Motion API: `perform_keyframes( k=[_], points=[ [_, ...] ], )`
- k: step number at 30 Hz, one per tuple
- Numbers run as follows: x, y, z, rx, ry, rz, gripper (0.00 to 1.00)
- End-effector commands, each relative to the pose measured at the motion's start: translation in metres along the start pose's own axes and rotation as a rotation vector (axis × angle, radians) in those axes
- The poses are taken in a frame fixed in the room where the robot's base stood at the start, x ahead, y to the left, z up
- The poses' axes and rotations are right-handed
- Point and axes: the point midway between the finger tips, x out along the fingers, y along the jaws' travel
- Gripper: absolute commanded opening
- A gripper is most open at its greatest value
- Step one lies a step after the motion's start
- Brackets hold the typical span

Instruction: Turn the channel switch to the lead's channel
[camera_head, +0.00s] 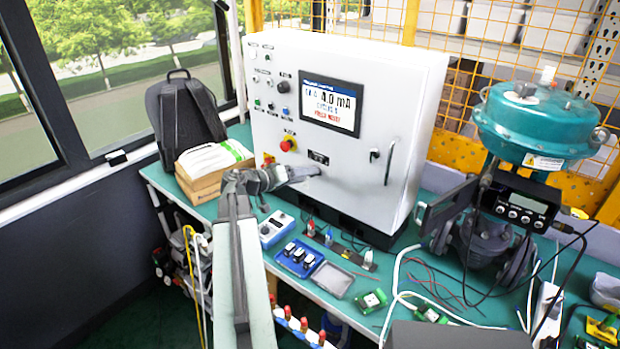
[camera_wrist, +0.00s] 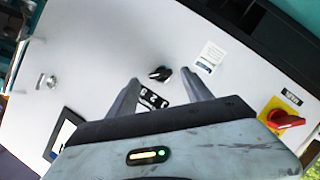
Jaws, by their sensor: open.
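The channel switch is a small black knob (camera_wrist: 160,74) on the cabinet's pale front panel. In the wrist view it sits between and just beyond the tips of my gripper (camera_wrist: 160,79). The fingers are open, one on each side, and appear not to touch it. A black plate (camera_wrist: 151,98) with white numerals, partly hidden by my gripper, lies beside the knob. In the head view my gripper (camera_head: 315,172) reaches the panel just below a black label (camera_head: 318,157) and hides the knob. I cannot tell which channel the lead is on.
A door handle (camera_head: 389,163) is to the right. A teal valve actuator (camera_head: 535,125), loose cables and a blue tray (camera_head: 299,258) crowd the bench.

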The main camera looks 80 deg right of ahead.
Motion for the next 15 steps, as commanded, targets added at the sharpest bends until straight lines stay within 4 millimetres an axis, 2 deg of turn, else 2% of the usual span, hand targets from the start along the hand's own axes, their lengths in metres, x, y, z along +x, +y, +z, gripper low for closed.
perform_keyframes(
  k=[1, 4, 13, 14, 15],
  points=[
    [0.009, -0.002, 0.001, 0.001, -0.002, 0.001, 0.58],
    [0.019, -0.001, 0.001, 0.0, -0.001, 0.0, 0.58],
    [0.024, 0.0, 0.0, -0.001, -0.001, 0.0, 0.58],
    [0.024, 0.0, 0.0, -0.001, -0.001, 0.0, 0.55],
    [0.024, 0.0, 0.0, -0.001, -0.001, 0.0, 0.44]
  ],
)
